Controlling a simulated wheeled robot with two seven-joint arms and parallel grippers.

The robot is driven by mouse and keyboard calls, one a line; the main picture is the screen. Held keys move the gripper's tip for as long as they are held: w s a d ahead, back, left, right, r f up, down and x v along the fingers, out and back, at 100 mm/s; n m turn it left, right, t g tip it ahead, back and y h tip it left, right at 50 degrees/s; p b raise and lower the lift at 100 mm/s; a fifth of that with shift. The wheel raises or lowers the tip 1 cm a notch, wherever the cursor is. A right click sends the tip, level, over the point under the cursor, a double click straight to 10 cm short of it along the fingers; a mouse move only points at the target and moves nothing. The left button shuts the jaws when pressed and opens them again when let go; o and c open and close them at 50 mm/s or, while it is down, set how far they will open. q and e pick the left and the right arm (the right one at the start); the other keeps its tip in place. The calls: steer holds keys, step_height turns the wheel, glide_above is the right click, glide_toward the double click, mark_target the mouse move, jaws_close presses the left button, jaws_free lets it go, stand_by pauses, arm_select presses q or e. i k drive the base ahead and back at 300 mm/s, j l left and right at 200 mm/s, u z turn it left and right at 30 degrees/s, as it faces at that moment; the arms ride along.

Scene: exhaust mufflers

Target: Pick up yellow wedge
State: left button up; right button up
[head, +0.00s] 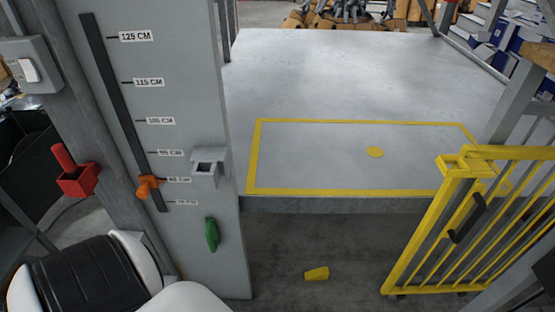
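A small yellow block (317,274), which looks like the wedge, lies on the dark floor in front of the raised grey platform, low in the head view. Its exact shape is hard to tell at this size. Neither gripper is in view. White and black parts at the lower left look like my own arm or body. Nothing is seen touching the yellow block.
A grey post with a height scale (160,90) stands left, carrying an orange pointer (148,187), a grey holder (207,167) and a green handle (211,235). A yellow gate (450,235) stands right. The platform edge (340,204) overhangs the floor behind the block.

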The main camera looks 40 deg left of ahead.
mark_target(321, 273)
steer(key=u, duration=0.85)
